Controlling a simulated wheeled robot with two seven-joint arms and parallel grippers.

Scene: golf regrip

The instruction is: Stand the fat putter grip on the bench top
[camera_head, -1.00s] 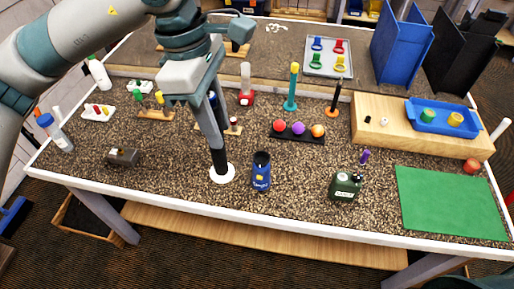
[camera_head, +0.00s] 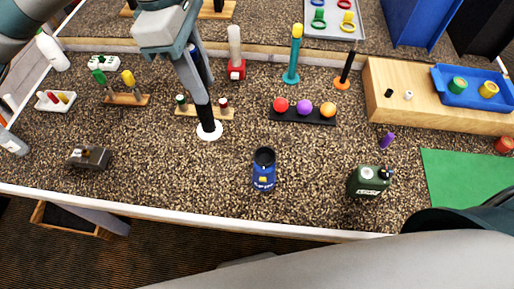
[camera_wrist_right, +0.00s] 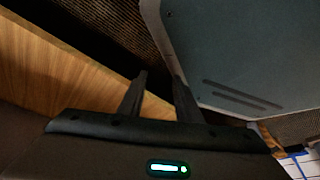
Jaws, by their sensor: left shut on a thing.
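The fat putter grip (camera_head: 203,114) looks like a long dark piece with a white disc at its lower end. It is near upright, leaning slightly, in the head view left of centre. My left gripper (camera_head: 196,78) comes down from above and is shut on it; a grey finger hides much of its upper part. The disc shows over the bench top (camera_head: 150,165), just in front of a small wooden stand. I cannot tell whether it touches the bench. My right gripper (camera_wrist_right: 160,78) is open and empty in the right wrist view, near a wooden panel and a grey surface.
The wooden stand (camera_head: 188,111) with small posts is close behind the disc. A blue canister (camera_head: 264,172), a green canister (camera_head: 367,183) and a black ball rack (camera_head: 290,116) stand to the right. A dark block (camera_head: 88,158) lies at left. The bench between is clear.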

